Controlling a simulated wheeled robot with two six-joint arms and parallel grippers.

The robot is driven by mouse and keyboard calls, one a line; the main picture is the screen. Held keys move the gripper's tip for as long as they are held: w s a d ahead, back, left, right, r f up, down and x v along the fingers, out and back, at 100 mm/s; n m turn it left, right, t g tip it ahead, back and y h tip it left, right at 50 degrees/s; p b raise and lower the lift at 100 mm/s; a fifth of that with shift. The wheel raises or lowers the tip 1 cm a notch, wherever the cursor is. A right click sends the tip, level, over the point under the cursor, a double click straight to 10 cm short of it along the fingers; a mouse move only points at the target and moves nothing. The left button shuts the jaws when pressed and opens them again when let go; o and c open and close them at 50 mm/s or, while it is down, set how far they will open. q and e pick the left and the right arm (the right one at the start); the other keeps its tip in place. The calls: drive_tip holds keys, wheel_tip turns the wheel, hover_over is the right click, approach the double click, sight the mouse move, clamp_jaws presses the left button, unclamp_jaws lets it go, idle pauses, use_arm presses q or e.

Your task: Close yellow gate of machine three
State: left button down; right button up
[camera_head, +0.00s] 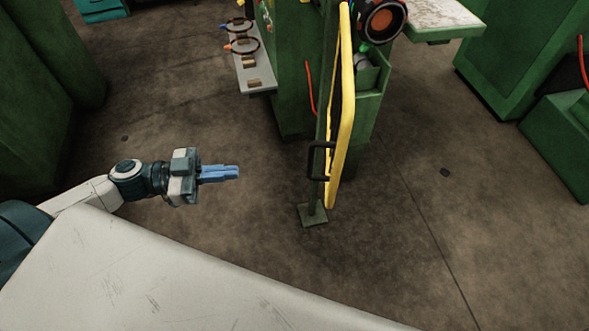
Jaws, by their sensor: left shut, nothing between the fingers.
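The yellow gate (342,120) stands near the middle of the head view, seen almost edge-on beside a green post with a foot plate on the floor. A black handle (313,160) sits on its left side, low down. Behind the gate is a green machine (293,65); I cannot read a number on it. My left gripper (237,172) is shut and empty, with its blue fingers pointing right toward the handle. It is apart from the handle, with a clear gap between them. My right gripper is not in view.
A grey shelf (262,84) with rings and small blocks juts from the machine's left side. A pale worn surface (150,270) fills the lower left. Green machines stand at the far left (40,110) and right (520,50). The floor around the gate is clear.

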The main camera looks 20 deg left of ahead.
use_arm(q)
drive_tip(key=p+x, duration=0.3)
drive_tip(key=x, duration=1.1)
idle(0.4)
drive_tip(key=shift+w, duration=0.15)
